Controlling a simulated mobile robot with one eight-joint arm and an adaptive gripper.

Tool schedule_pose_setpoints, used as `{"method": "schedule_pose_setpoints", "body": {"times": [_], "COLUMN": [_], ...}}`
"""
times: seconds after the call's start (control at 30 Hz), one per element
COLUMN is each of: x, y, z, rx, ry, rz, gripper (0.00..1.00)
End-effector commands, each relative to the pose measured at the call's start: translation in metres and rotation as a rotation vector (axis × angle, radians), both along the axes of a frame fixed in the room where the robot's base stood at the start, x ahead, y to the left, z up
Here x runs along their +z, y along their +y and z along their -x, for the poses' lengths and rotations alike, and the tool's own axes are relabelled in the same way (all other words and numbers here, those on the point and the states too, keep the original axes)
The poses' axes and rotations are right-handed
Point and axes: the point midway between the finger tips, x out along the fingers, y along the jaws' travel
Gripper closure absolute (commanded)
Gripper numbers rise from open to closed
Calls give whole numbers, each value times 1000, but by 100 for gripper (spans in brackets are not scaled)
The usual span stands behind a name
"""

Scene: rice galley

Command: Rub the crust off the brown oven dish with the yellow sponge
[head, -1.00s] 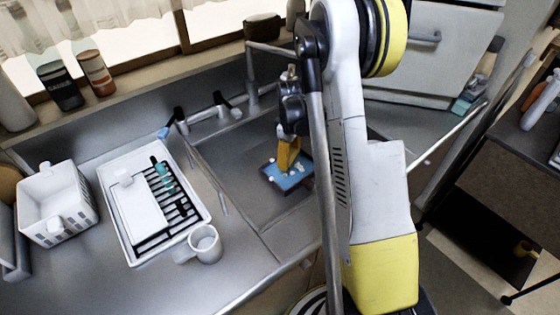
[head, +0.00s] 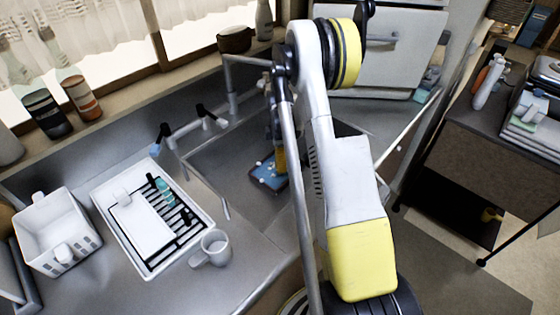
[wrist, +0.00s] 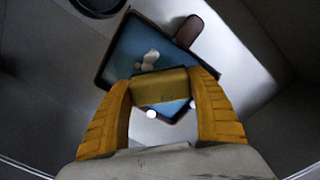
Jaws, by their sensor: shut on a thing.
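The oven dish (head: 264,180) lies in the sink, with a brown rim and a blue inside. In the wrist view the dish (wrist: 122,62) shows a brown handle at its upper right and pale crust patches (wrist: 150,60) on the blue surface. My gripper (wrist: 163,85) is shut on the yellow sponge (wrist: 160,88), which sits between its two yellow fingers. It hangs over the dish, covering part of it. In the head view my gripper (head: 280,160) is over the dish's right side, partly behind my arm. I cannot tell whether the sponge touches the dish.
The sink basin (head: 225,160) surrounds the dish, with a tap (head: 232,100) behind it. Left on the counter are a drying rack (head: 150,225), a white mug (head: 212,248) and a white basket (head: 55,232). A dark round opening (wrist: 98,5) shows at the wrist view's top.

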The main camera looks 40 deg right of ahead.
Motion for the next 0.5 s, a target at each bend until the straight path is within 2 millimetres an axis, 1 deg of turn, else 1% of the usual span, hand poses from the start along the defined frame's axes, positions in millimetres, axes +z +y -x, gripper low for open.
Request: {"method": "schedule_pose_setpoints", "body": {"times": [0.03,0.17,0.4,0.5], "x": [-7,-20,-49,-44], "y": [0,0,0,0], "z": [0,0,0,0], "rx": [0,0,-1,-1], "ry": [0,0,0,0], "rz": [0,0,0,0], "gripper": [76,76,76,76]}}
